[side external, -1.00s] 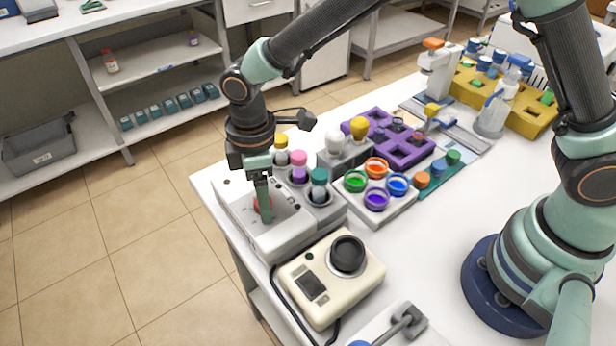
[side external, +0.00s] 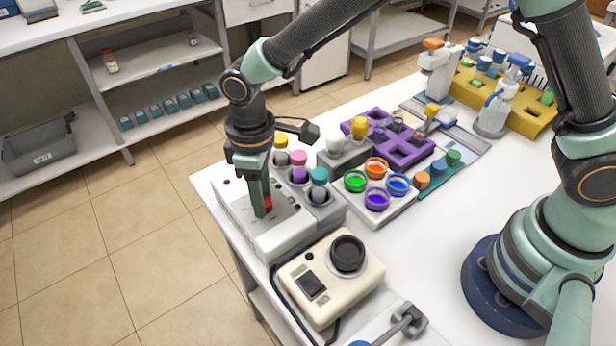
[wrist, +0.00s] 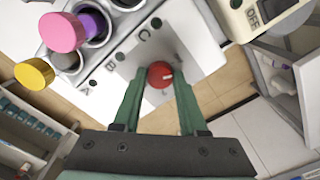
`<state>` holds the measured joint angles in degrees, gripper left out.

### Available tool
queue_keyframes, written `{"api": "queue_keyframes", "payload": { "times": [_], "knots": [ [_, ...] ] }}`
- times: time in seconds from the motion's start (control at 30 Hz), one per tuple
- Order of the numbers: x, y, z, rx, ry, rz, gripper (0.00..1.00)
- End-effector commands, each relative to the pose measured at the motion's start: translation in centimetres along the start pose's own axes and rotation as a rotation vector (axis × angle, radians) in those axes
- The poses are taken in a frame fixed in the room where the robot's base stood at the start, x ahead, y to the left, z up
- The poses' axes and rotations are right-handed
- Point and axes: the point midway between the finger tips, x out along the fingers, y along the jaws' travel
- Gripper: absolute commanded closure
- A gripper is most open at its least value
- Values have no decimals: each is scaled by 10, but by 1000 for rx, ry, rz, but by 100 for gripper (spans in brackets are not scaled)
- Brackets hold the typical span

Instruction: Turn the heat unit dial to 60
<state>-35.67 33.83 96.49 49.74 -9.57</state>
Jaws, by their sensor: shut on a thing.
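The heat unit (side external: 288,238) is a white block at the table's near left edge, with capped vials in its rear part. Its red dial (side external: 268,204) sits on top and is partly hidden by a finger in the side view. In the wrist view the dial (wrist: 160,75) lies between the green fingertips, with a small white mark toward the right. Its scale numbers cannot be read. My gripper (side external: 260,208) points down and is shut on the dial; it also shows in the wrist view (wrist: 159,80). Letters A, B and C mark the unit's face.
The pink-capped (side external: 299,168) and teal-capped (side external: 319,180) vials stand close to my gripper. A tray of coloured cups (side external: 376,186) is to the right.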

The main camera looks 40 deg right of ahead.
Motion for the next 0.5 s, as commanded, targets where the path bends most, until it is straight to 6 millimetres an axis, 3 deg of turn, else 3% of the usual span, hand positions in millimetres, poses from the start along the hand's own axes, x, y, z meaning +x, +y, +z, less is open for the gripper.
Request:
{"api": "queue_keyframes", "payload": {
  "times": [0.5],
  "knots": [
    [-1,0,-1,489,4,0,100]
  ]
}}
